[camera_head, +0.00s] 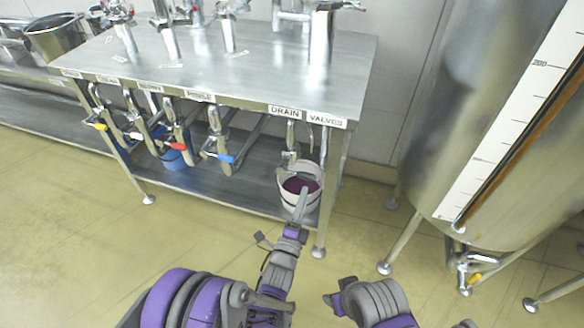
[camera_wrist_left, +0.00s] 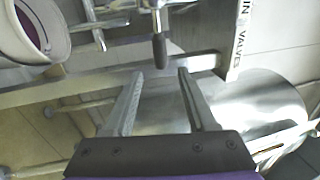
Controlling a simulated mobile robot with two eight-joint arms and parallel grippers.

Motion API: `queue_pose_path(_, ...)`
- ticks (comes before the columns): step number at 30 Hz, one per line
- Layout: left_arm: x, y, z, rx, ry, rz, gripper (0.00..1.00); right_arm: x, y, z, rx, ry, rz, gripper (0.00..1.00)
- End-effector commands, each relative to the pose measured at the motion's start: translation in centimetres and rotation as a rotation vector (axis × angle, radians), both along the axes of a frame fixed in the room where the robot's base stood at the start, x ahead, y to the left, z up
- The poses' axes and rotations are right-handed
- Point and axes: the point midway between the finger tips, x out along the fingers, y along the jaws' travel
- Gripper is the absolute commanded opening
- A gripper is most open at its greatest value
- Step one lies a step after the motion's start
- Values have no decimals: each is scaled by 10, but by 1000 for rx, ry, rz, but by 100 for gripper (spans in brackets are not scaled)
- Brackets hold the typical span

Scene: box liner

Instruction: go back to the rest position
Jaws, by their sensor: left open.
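My left gripper (camera_head: 301,205) reaches up from the bottom of the head view to the front of the white bucket (camera_head: 284,196). It overlaps the bucket's right side in that view; I cannot tell whether they touch. In the left wrist view the two fingers (camera_wrist_left: 160,74) are apart with nothing between them. A black-tipped valve handle (camera_wrist_left: 160,52) shows just beyond the fingertips. The bucket (camera_wrist_left: 62,45) is at the upper left there, clear of the fingers. My right arm shows at the bottom of the head view, but I cannot make out its gripper.
The bucket, with dark purple contents, stands on the lower shelf (camera_head: 240,180) of a steel table (camera_head: 270,65). Valves with coloured handles hang along the table's front. A large steel tank (camera_head: 440,130) stands at right. The floor (camera_head: 90,230) at left is clear.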

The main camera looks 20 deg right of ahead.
Motion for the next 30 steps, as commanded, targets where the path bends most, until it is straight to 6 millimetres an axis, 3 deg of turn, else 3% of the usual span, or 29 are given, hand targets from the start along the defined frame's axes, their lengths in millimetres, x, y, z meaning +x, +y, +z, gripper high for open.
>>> queue_pose_path(8, 6, 10, 4, -12, 47, 13, 57, 0, 0, 0, 0, 0, 0, 57)
queue_pose_path(11, 16, 35, 11, -45, 159, 46, 57, 0, 0, 0, 0, 0, 0, 57)
queue_pose_path(17, 24, 115, 24, -192, 512, 184, 57, 0, 0, 0, 0, 0, 0, 57)
queue_pose_path(23, -8, 197, 28, -391, 846, 377, 57, 0, 0, 0, 0, 0, 0, 57)
queue_pose_path(26, -38, 235, 27, -506, 998, 492, 57, 0, 0, 0, 0, 0, 0, 57)
queue_pose_path(30, -92, 281, 21, -681, 1187, 672, 57, 0, 0, 0, 0, 0, 0, 57)
